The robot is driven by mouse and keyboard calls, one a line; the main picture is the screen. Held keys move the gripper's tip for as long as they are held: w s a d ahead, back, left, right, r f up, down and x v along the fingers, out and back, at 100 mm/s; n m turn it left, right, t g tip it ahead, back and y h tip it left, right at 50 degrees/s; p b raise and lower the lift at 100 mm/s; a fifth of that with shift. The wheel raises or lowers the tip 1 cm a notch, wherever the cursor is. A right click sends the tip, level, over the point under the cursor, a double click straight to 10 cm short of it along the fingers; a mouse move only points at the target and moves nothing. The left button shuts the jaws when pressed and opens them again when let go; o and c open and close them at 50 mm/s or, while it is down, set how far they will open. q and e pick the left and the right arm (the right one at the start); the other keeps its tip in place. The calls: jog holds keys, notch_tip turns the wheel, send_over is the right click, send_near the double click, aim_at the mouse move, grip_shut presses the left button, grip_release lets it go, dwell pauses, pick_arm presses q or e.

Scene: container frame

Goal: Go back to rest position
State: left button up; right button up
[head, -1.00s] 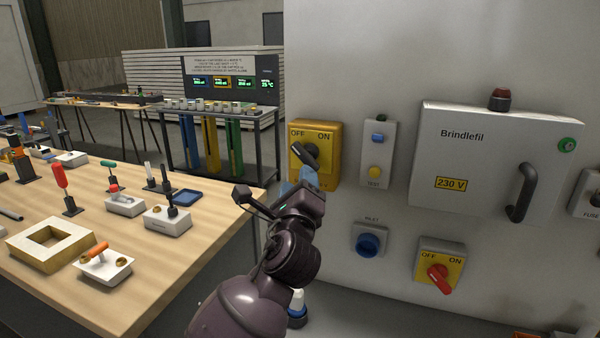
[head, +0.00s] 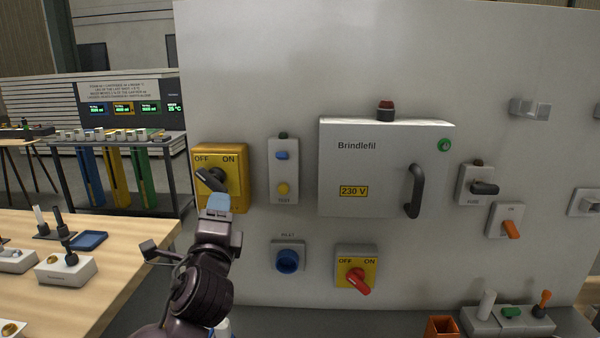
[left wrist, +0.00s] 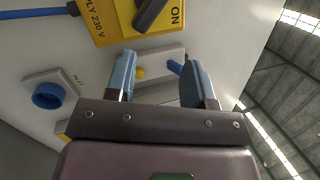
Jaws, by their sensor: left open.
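My left gripper (head: 217,205) is in front of the wall panel, just below the black knob (head: 211,180) of the yellow OFF/ON switch box (head: 234,180). Its blue fingers overlap the box's lower edge in the head view; I cannot tell whether they touch it. In the left wrist view the two fingers of the gripper (left wrist: 157,78) stand apart with nothing held between them. The yellow box (left wrist: 108,22) and part of its dark knob (left wrist: 149,14) show beyond the fingers. My right gripper is in neither view.
The wall panel (head: 490,60) carries a grey Brindlefil cabinet (head: 370,150), a TEST button box (head: 283,170), a blue inlet (head: 288,260) and a red-knobbed switch (head: 357,277). A wooden workbench (head: 120,245) with small devices stands at left. A shelf runs below the panel.

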pick_arm(q)
jog(key=s+a+f+n+g+h, duration=0.25)
jog(key=f+n, duration=0.45)
jog(key=f, duration=0.4)
jog(key=s+a+f+n+g+h, duration=0.15)
jog(key=s+f+n, duration=0.25)
jog(key=f+n, duration=0.45)
jog(key=s+a+f+n+g+y, duration=0.1)
jog(key=s+a+f+g, duration=0.1)
jog(key=s+f, duration=0.8)
jog(key=s+a+f+n+g+y, duration=0.1)
jog(key=s+a+f, duration=0.4)
jog(key=s+f, duration=0.6)
jog(key=shift+a+f+n+g, duration=0.3)
jog(key=shift+f+n+g, duration=0.2)
jog(key=shift+g, duration=0.7)
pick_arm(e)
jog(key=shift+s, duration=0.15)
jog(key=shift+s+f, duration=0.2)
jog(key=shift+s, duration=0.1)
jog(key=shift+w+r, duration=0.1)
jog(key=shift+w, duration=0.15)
